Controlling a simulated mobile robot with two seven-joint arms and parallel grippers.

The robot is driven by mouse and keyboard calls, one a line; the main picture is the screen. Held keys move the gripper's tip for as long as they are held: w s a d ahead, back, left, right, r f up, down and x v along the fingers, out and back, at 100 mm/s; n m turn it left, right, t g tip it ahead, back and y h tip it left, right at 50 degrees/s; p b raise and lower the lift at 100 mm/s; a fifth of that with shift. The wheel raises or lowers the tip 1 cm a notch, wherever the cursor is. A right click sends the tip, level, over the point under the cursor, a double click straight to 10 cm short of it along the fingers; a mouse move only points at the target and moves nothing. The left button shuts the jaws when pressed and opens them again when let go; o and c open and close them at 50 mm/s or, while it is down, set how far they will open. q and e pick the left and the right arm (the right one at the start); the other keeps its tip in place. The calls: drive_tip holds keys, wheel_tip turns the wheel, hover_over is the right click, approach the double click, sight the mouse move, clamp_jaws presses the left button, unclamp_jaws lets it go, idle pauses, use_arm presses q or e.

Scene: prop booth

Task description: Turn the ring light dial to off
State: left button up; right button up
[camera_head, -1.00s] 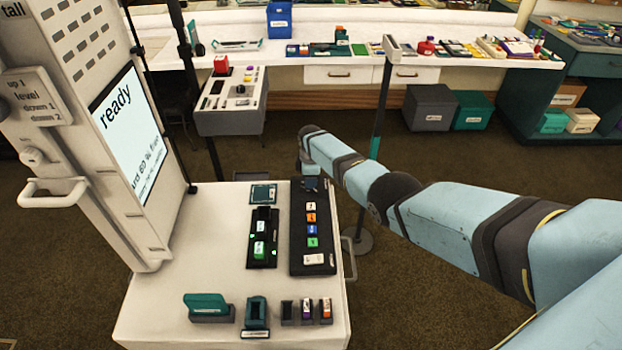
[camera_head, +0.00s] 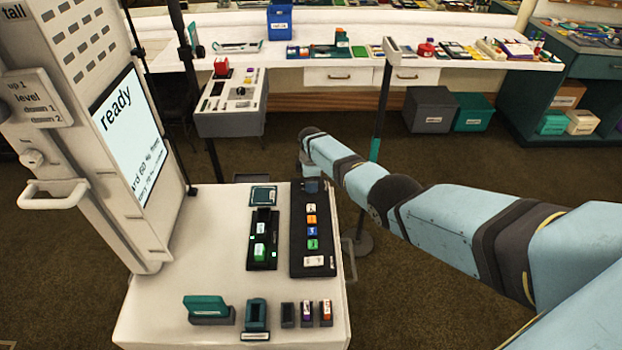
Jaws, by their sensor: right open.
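No dial in view is readably marked as the ring light dial. A small round knob (camera_head: 32,158) sits on the side of the tall pale cabinet at the left, above a white handle. A dark round knob (camera_head: 240,91) sits on the grey-white console at the back bench. My right arm reaches in from the right. My left gripper is out of view.
The white table (camera_head: 190,260) in front holds a black tray (camera_head: 298,250), a dark holder with a green block (camera_head: 260,252) and small stands near its front edge. A thin pole (camera_head: 380,110) stands beyond my right arm. The cabinet screen (camera_head: 130,125) reads "ready". Brown floor is open at right.

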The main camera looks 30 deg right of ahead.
wheel_tip(320, 180, up, 5)
drive_tip(key=shift+f+p, duration=0.1)
drive_tip(key=shift+p, duration=0.8)
wheel_tip(320, 180, up, 9)
